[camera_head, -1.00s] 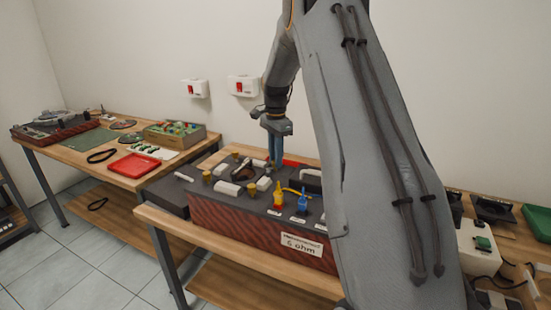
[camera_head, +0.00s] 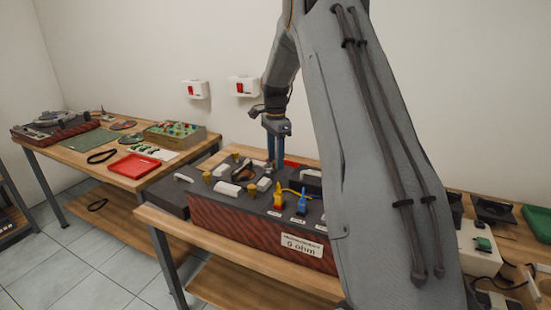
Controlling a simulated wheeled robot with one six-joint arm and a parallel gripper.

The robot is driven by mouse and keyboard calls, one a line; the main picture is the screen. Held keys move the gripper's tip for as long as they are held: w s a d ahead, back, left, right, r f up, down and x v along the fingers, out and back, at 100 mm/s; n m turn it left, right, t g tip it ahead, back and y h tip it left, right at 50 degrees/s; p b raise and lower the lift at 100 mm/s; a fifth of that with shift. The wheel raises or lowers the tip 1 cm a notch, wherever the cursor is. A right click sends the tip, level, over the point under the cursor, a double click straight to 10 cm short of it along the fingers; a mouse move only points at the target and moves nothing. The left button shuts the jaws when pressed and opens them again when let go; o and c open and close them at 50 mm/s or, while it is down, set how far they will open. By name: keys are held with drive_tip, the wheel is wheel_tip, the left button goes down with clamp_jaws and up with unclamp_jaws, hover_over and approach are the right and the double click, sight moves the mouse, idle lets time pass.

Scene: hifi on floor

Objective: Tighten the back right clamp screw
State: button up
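My gripper (camera_head: 271,168) points straight down over the back right part of the top. Its fingers look close together, but any gap is too small to make out. I cannot see a clamp screw at its tips; they may hide one.
Yellow (camera_head: 278,197) and blue (camera_head: 302,201) plugs stand at the box's front right. White blocks lie on its top. My arm covers the right of the bench. A left table (camera_head: 95,158) holds a turntable, red tray and circuit parts.

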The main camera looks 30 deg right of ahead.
drive_tip(key=shift+r+b, duration=0.95)
drive_tip(key=shift+r, duration=2.95)
